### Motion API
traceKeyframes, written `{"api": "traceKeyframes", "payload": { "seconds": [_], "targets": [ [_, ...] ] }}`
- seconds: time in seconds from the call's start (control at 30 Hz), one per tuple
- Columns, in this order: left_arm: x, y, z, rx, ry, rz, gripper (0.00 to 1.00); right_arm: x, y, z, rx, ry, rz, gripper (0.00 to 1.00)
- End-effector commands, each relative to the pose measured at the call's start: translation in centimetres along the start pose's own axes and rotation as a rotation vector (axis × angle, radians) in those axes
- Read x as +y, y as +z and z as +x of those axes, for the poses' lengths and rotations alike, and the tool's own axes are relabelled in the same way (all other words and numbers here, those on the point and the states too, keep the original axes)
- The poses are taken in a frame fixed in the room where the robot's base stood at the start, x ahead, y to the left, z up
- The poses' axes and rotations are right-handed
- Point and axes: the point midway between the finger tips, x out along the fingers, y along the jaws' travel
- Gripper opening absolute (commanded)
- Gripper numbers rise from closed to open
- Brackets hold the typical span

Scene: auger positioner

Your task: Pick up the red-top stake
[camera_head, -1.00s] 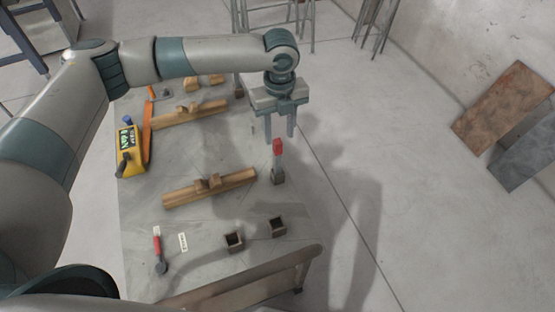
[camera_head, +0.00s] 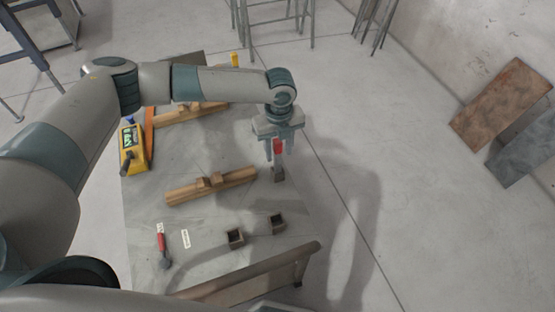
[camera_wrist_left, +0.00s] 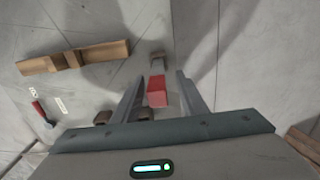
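The red-top stake (camera_head: 278,148) stands upright near the right edge of the grey table, its grey lower part in a small dark holder (camera_head: 279,175). My left gripper (camera_head: 273,150) points down at the stake's top, with its fingers just behind or around it. In the left wrist view the red top (camera_wrist_left: 157,91) lies between the two spread fingers (camera_wrist_left: 160,95), with a gap visible on the right side. The left gripper is open and does not hold the stake. My right gripper is not in view.
Two square sockets (camera_head: 236,238) (camera_head: 277,224) stand near the table's front. A wooden beam with a block (camera_head: 211,186) lies left of the stake.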

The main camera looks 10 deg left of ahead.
Motion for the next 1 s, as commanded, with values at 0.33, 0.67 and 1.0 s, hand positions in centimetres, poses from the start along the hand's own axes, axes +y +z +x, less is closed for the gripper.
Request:
{"api": "traceKeyframes", "payload": {
  "seconds": [0.33,0.67,1.0],
  "targets": [
    [0.3,0.3,3.4,0.001,0.004,-0.001,0.39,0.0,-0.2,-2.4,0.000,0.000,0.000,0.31],
    [0.3,0.3,5.0,0.000,0.002,0.000,0.39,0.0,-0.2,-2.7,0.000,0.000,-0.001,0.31],
    [0.3,0.4,5.0,0.000,0.001,-0.001,0.37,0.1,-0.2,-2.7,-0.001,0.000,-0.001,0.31]
  ]
}}
